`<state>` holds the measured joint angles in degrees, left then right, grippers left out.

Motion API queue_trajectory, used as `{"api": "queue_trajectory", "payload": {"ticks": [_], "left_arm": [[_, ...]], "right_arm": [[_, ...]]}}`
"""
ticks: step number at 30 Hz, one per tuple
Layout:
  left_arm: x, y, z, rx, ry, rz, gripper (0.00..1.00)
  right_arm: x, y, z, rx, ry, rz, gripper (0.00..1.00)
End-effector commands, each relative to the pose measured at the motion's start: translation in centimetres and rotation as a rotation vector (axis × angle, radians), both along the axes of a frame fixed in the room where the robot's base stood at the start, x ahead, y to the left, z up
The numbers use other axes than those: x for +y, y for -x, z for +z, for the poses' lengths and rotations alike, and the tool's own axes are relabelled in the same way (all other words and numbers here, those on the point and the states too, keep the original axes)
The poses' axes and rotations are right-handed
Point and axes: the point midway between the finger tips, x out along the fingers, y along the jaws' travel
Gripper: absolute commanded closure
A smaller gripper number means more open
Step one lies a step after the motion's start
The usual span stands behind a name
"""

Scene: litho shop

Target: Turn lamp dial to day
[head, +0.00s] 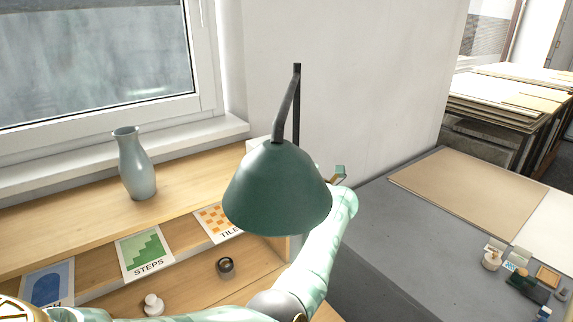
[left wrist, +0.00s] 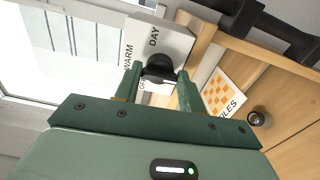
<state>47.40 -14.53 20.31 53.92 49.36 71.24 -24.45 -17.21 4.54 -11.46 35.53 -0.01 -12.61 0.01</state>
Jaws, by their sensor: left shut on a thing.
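The lamp dial (left wrist: 159,67) is a black knob on a pale box (left wrist: 174,38) marked WARM, DAY and a partly covered word starting "OF". In the left wrist view, my left gripper (left wrist: 158,77) has its two green fingers on either side of the knob and is shut on it. Which mark the knob points to I cannot tell. In the head view, the lamp's dark green shade (head: 277,190) hangs in front and hides the dial and my left fingers. My left arm reaches in behind the shade. My right gripper is not in view.
A grey-green vase (head: 136,165) stands on the wooden shelf by the window. Cards marked STEPS (head: 145,250) and TILES (head: 217,221) lean below it. A dark ring-like roll (head: 225,266) sits nearby. A grey table (head: 385,245) with boards and small items stands right.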

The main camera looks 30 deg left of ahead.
Motion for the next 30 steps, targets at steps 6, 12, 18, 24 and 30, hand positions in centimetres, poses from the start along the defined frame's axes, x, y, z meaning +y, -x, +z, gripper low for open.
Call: {"api": "queue_trajectory", "payload": {"ticks": [6,12,18,24,30], "left_arm": [[-0.09,-0.03,-0.04,0.049,-0.019,-0.002,0.83],[-0.07,-0.02,-0.14,0.062,-0.023,-0.002,0.83],[-0.07,-0.02,-0.16,0.062,-0.023,-0.002,0.83],[-0.06,-0.01,-0.14,0.061,-0.024,-0.001,0.38],[-0.02,-0.01,-0.08,0.059,-0.025,-0.001,0.38]], "right_arm": [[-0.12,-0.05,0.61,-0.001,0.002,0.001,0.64],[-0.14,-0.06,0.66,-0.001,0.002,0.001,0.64],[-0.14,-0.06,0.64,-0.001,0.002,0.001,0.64],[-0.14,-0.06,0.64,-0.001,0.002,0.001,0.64],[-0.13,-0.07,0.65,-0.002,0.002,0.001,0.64]]}}
